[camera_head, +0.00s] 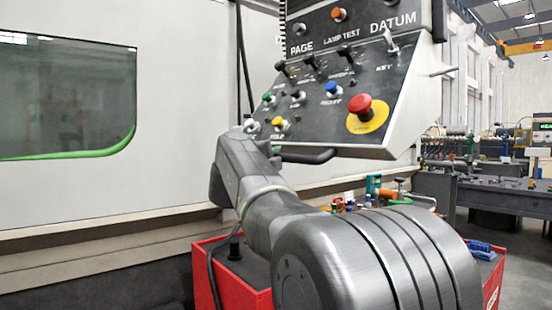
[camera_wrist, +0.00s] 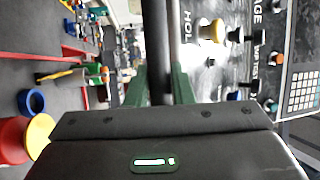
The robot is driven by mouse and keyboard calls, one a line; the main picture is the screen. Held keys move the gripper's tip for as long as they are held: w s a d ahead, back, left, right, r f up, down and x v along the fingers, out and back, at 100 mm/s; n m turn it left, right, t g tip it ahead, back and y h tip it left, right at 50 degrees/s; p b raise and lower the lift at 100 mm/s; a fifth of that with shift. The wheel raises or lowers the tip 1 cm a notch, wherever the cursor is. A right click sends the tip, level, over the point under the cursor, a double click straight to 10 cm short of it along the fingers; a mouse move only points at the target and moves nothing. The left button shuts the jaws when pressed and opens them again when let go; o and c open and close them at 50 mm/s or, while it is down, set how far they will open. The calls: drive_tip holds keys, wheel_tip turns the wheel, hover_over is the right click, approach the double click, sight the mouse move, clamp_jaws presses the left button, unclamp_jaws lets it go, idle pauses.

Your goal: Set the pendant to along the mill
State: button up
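The pendant (camera_head: 335,85) is a dark sloped control panel with a pale edge, hanging in front of the mill (camera_head: 180,85). It has coloured knobs and a red emergency button on a yellow disc. Its dark handle (camera_head: 308,157) runs along the lower edge. In the wrist view the panel (camera_wrist: 235,75) fills the right side, and the dark handle bar (camera_wrist: 158,40) passes between the green fingers of my gripper (camera_wrist: 159,82). The fingers lie close against both sides of the bar, with no clear gap. In the head view my arm hides the gripper.
A red cart (camera_head: 215,268) with tools on top stands below the pendant, behind my arm. The mill's pale wall with a dark window is at left. A workbench (camera_head: 500,195) stands at the right, with open grey floor in front of it.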

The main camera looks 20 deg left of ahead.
drive_tip(key=o, duration=0.3)
drive_tip(key=shift+s, duration=0.15)
drive_tip(key=p+v, duration=0.1)
drive_tip(key=v, duration=1.2)
drive_tip(key=shift+s+f, duration=0.1)
drive_tip(key=shift+s, duration=0.2)
drive_tip(key=shift+w, duration=0.1)
drive_tip(key=b+x, duration=0.1)
drive_tip(key=x, duration=1.2)
drive_tip(key=shift+w, duration=0.35)
drive_tip(key=shift+s, duration=0.1)
